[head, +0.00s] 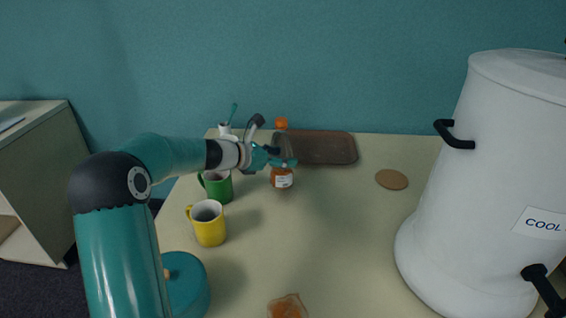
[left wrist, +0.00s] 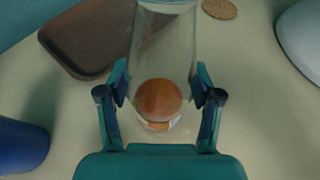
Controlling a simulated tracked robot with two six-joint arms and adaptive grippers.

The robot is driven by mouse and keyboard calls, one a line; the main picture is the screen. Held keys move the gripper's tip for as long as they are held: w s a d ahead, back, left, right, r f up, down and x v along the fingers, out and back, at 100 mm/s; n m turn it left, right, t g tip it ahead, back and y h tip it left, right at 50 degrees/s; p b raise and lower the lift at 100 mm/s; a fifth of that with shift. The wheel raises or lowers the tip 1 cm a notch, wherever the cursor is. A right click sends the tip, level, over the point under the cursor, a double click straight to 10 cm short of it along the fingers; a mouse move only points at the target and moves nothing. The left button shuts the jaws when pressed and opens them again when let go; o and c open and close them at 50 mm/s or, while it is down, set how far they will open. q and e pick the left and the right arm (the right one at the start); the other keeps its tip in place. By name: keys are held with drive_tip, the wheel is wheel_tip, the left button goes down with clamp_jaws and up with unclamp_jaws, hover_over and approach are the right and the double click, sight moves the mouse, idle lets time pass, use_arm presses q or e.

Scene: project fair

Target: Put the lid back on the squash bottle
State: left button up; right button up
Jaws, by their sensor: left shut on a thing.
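The squash bottle (head: 282,180) stands upright near the back of the table, clear above with orange drink low down and a white label. An orange lid (head: 281,123) shows at its top in the head view; I cannot tell if it is seated or only resting there. My left gripper (head: 279,162) comes in from the left and is shut on the bottle's clear middle. My right gripper is not in view.
A brown tray (head: 325,147) lies behind the bottle. Green (head: 217,187) and yellow (head: 209,223) mugs and a teal pot (head: 188,285) stand left. A coaster (head: 391,179) and big white cooler (head: 470,200) are right. A clear orange item (head: 287,306) lies in front. The table's middle is clear.

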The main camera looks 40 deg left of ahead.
use_arm(q)
wheel_tip(320, 180, up, 18)
drive_tip(key=p, duration=0.4)
hover_over(282, 119)
drive_tip(key=o, duration=0.7)
drive_tip(key=c, duration=1)
drive_tip(key=shift+f, duration=0.1)
